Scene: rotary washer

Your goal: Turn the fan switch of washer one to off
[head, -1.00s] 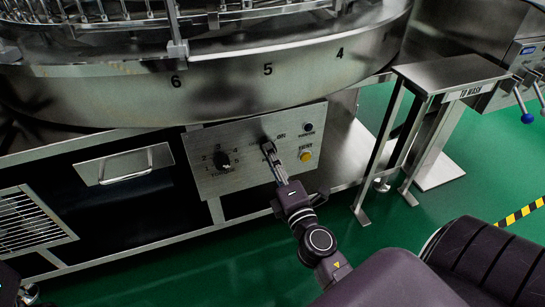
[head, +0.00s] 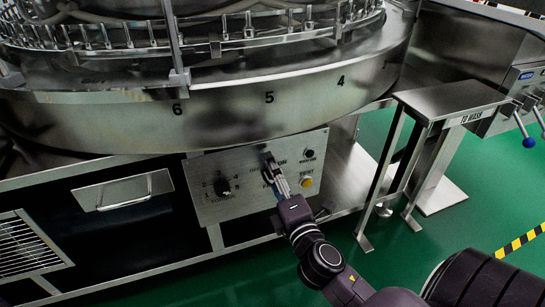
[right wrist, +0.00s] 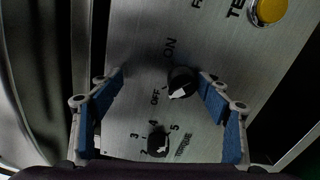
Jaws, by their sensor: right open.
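The fan switch (right wrist: 182,82) is a round black knob on the brushed-metal control panel (head: 205,205) of the washer (head: 225,125). In the right wrist view its white mark is at the lower left, on the side of the OFF lettering; ON is printed above. My right gripper (right wrist: 162,74) is open, its blue-padded fingers either side of the knob. The right finger is close to the knob, with a wider gap on the left; contact cannot be told. In the head view my right gripper (head: 270,162) hides the switch. My left gripper is out of view.
The torque knob (head: 222,187) is left of my gripper on the panel. A yellow button (head: 306,182) and a small dark knob (head: 309,154) are on its right. A metal stand (head: 450,98) stands to the right, and open green floor (head: 440,245) lies in front.

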